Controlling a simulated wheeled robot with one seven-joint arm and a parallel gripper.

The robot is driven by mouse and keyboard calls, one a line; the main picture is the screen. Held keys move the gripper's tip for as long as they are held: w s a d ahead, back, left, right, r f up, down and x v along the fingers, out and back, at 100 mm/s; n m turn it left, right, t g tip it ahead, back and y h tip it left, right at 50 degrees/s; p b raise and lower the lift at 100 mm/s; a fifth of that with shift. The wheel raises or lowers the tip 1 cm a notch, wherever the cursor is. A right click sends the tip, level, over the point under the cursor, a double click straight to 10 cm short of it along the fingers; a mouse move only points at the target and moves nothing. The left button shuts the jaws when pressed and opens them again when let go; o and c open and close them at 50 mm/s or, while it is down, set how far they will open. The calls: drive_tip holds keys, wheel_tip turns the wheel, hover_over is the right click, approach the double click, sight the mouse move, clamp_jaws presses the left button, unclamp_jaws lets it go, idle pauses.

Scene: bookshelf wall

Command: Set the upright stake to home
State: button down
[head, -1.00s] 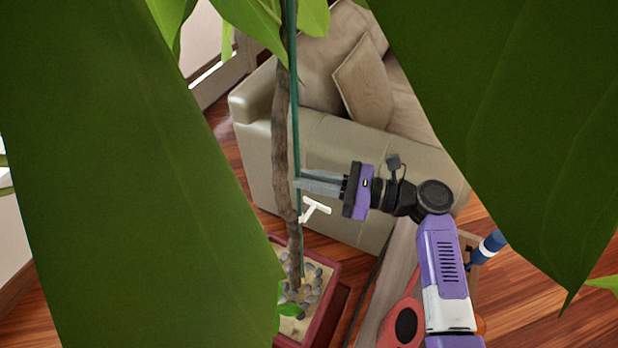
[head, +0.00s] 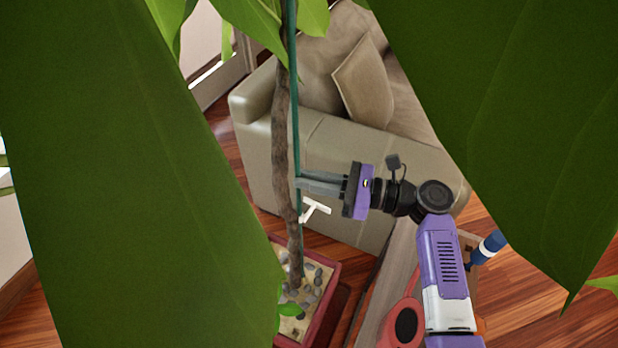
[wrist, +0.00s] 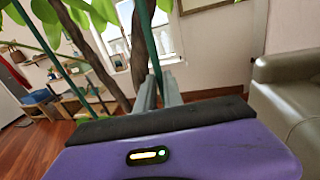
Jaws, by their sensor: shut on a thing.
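The upright stake is a thin green rod (head: 295,110) standing close along the right side of the plant's brown trunk (head: 281,150). My gripper (head: 300,184) is shut on the stake at about mid-height, reaching in from the right. The wrist view also shows the green stake (wrist: 152,45) running up from between my grey fingers. The trunk stands in a reddish pot (head: 322,312) with sand and pebbles. A white clip-like piece (head: 315,209) sits just below my fingers by the stake. Large leaves hide both sides of the head view, and the stake's top is out of frame.
A beige sofa (head: 340,150) with a cushion (head: 362,85) stands behind the plant. A wooden surface with a red-and-black object (head: 402,325) and a blue-and-white bottle-like item (head: 490,247) lies near my arm. Wooden floor (head: 540,290) shows at the right.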

wheel_tip(320, 180, down, 6)
drive_tip(key=b, duration=0.2)
drive_tip(key=shift+s+f, duration=0.15)
drive_tip(key=c, duration=1.5)
unclamp_jaws()
drive_tip(key=shift+f, duration=0.1)
